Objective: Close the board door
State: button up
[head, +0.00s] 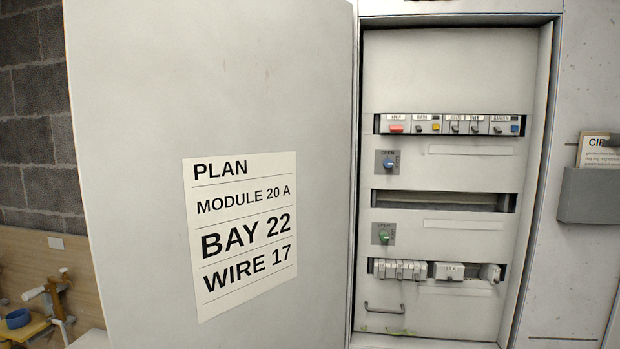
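The board door (130,120) is a large pale grey panel that stands open on the left in the head view. A white sheet (243,232) on it reads PLAN, MODULE 20 A, BAY 22, WIRE 17. The board cabinet (450,70) is to the right of the door, with its inside exposed. It holds rows of modules (450,125), a blue knob (389,163) and a green knob (384,236). My gripper is not in view.
A grey holder (590,196) with a printed card (598,150) is on the wall right of the cabinet. A wooden bench (40,262) with a blue round item (18,318) is at the lower left, in front of a block wall (40,130).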

aim_at(212, 138)
jog(key=z, duration=2.75)
jog(key=k, duration=2.45)
jog(key=u, duration=1.35)
jog(key=i, duration=0.45)
jog(key=u, duration=0.5)
jog(key=k, duration=0.35)
jog(key=u, duration=1.1)
jog(key=i, duration=0.5)
